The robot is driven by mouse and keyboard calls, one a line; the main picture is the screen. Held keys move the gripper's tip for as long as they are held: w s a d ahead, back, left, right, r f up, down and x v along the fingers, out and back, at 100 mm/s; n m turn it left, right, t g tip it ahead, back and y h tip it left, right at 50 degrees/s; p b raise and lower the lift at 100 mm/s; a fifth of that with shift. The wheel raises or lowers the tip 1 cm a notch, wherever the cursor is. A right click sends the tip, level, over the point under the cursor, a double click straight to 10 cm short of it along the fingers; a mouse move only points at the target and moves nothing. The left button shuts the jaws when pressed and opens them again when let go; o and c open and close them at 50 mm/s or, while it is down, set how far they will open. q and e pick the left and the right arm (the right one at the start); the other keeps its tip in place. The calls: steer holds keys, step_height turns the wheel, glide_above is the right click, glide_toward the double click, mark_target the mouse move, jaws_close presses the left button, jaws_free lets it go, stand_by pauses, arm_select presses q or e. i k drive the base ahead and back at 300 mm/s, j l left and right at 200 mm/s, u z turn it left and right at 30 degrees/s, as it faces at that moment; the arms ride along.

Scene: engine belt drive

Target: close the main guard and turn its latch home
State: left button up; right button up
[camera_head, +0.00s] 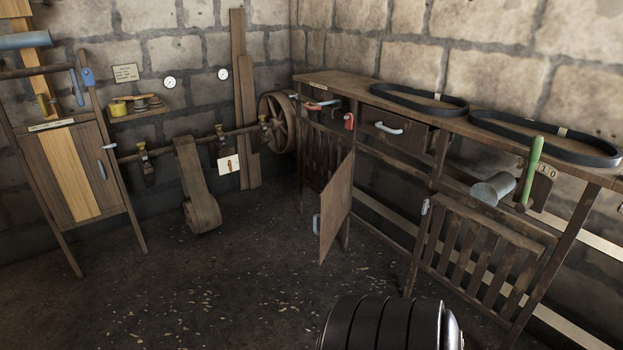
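A plain brown wooden panel (338,212) stands swung out from the bench front in the middle of the view, with a pale handle (316,224) on its near-left edge. It looks like an open guard, but no label shows which guard it is. A slatted wooden guard (480,250) lies across the bench front at right, with a small grey metal fitting (425,207) by its upper left corner. I cannot tell whether that fitting is a latch. Neither of my grippers is in view.
The long bench (460,125) carries two black belts (418,101) (545,140). A green-handled lever (531,170) and grey cylinder (493,188) stick out at right. A spoked wheel (278,122) and wooden cabinet (70,172) stand farther left.

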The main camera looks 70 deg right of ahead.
mark_target(334, 197)
steer(key=z, duration=0.45)
steer(key=i+z, duration=0.15)
steer(key=z, duration=0.75)
steer(key=i+z, duration=0.15)
steer(key=z, duration=0.7)
steer(key=i+j+z, duration=0.45)
steer(key=j, duration=0.15)
steer(key=j+z, duration=0.25)
steer(key=i+j+z, duration=0.25)
steer(key=j, duration=0.25)
steer(key=j+z, duration=0.2)
steer(key=j, duration=0.15)
steer(key=j+z, duration=0.25)
steer(key=j, duration=0.2)
